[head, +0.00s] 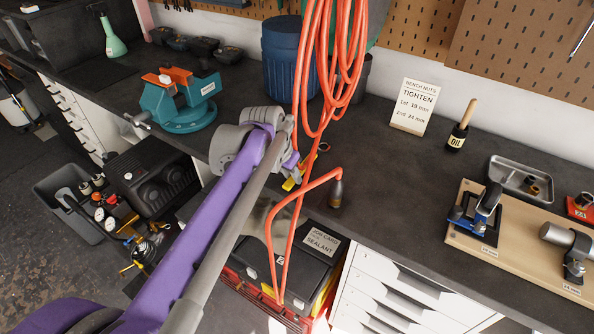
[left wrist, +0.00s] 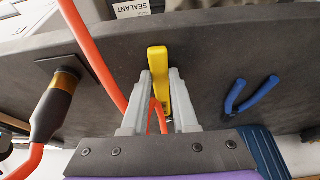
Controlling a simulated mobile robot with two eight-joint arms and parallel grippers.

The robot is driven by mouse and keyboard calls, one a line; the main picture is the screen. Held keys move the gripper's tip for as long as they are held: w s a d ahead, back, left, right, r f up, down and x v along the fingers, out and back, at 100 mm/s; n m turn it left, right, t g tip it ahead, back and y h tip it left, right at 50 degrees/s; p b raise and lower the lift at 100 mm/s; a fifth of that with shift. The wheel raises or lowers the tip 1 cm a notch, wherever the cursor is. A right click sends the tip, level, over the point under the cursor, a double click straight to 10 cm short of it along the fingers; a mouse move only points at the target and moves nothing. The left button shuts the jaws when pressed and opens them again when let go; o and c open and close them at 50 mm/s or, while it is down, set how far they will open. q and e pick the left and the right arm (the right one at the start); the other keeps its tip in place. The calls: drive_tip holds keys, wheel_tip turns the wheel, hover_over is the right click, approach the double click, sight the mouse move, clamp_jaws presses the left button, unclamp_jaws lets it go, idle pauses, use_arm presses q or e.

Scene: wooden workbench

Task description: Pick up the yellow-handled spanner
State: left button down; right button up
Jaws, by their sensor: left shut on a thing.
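The yellow-handled spanner (left wrist: 157,62) stands out in the left wrist view, its yellow handle between my two grey fingers. My left gripper (left wrist: 160,76) is shut on it. The handle's end sticks out beyond the fingertips, and the spanner's other end is hidden by the gripper. In the head view my left gripper (head: 293,166) is near the bench's front edge, and a small bit of the yellow handle (head: 289,185) shows below it. I cannot tell whether the spanner is clear of the bench top. My right gripper is not in view.
An orange hose (head: 324,60) hangs close beside my left gripper and runs to a dark nozzle (head: 336,192) on the bench. Blue-handled pliers (left wrist: 252,95) lie nearby. A teal vise (head: 182,105) and a blue bin (head: 288,58) stand left and behind.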

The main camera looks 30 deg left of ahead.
use_arm(q)
drive_tip(key=shift+r, duration=0.55)
wheel_tip(320, 180, up, 3)
drive_tip(key=shift+f, duration=0.15)
drive_tip(key=s+a, duration=0.1)
drive_tip(key=s, duration=1.7)
drive_tip(key=shift+a+f, duration=0.2)
drive_tip(key=shift+a, duration=0.2)
